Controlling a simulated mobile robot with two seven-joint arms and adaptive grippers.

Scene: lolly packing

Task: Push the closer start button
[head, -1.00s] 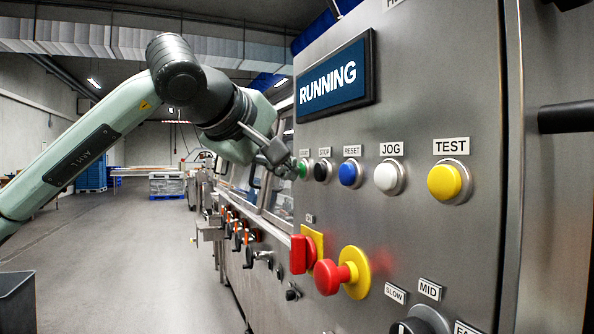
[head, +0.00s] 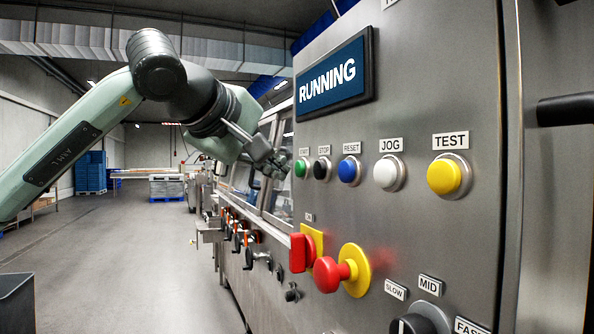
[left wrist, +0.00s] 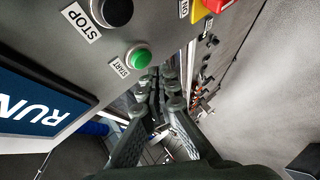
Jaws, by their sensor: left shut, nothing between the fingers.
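The green start button (head: 301,168) is at the left end of the button row on the grey panel, under a START label. It also shows in the left wrist view (left wrist: 138,58), beside the black stop button (left wrist: 112,12). My left gripper (head: 280,168) is shut and empty, a little left of the green button and apart from it. In the left wrist view its fingers (left wrist: 160,85) point past the panel's edge. The display (head: 335,78) reads RUNNING. My right gripper is not in view.
Blue (head: 349,171), white (head: 388,172) and yellow (head: 447,174) buttons continue the row. Below are a red switch (head: 300,252) and a red mushroom button (head: 333,273) on yellow. Orange-handled valves (head: 240,235) line the machine. The floor at left is open.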

